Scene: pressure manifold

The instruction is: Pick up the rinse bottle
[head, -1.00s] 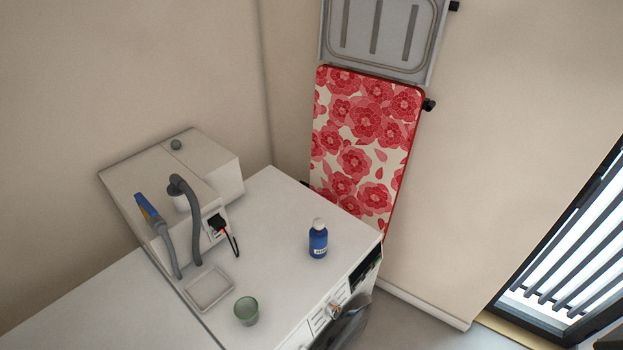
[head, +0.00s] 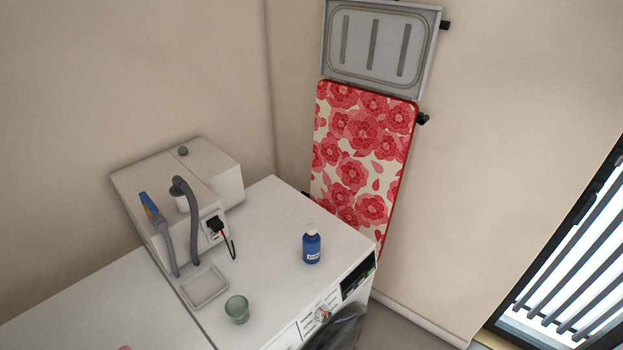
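The rinse bottle is most likely the small blue bottle (head: 312,247) with a white cap and a pale label. It stands upright on the white top of the washing machine (head: 272,205), near the right edge. Nothing covers it and nothing touches it. Neither of my grippers shows in the head view.
A green cup (head: 237,309) and a shallow white tray (head: 204,288) stand left of the bottle. A white box unit (head: 170,190) with grey hoses (head: 193,225) and a black plug (head: 216,225) is at the back left. A floral ironing board (head: 360,150) leans behind.

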